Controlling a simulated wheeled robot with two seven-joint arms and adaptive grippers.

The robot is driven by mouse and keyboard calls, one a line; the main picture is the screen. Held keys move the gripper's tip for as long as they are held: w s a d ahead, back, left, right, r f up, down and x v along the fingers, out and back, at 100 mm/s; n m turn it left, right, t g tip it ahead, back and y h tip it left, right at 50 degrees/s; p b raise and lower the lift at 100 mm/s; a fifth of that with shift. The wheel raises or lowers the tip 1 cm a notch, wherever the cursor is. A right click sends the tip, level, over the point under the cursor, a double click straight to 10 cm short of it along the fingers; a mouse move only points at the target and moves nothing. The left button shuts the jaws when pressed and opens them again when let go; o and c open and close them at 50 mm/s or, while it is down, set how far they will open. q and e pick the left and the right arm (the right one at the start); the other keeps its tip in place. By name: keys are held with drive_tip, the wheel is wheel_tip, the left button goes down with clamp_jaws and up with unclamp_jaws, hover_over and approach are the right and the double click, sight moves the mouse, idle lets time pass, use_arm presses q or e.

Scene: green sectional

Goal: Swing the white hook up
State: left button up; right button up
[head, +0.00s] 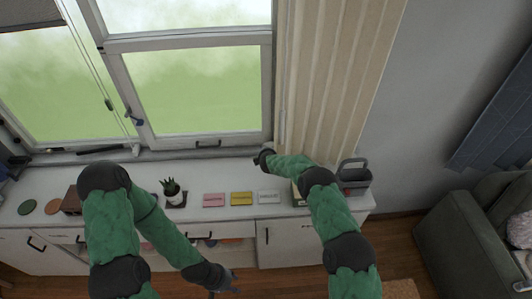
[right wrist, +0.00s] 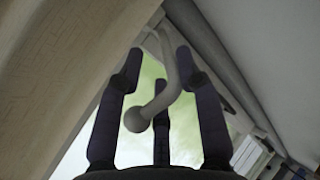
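The white hook (right wrist: 170,85) shows in the right wrist view as a pale curved rod with a round ball at its lower end. It hangs between the spread dark fingers of my right gripper (right wrist: 159,60), which is open around it. I cannot tell whether any finger touches it. In the head view my right gripper (head: 262,158) is small and dark, at the window's lower right by the curtain; the hook cannot be made out there. My left gripper (head: 228,281) is low in the head view, in front of the cabinet, with its fingers spread and empty.
A white cabinet top (head: 235,185) runs below the window (head: 200,90). It carries a potted plant (head: 173,190), coloured blocks and a grey caddy (head: 353,175). A beige curtain (head: 325,80) hangs close to my right gripper. A green sofa (head: 460,245) stands at the right.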

drive_tip(key=shift+a+r, duration=0.15)
drive_tip(key=shift+a, duration=0.05)
drive_tip(key=v, duration=1.2)
idle(0.6)
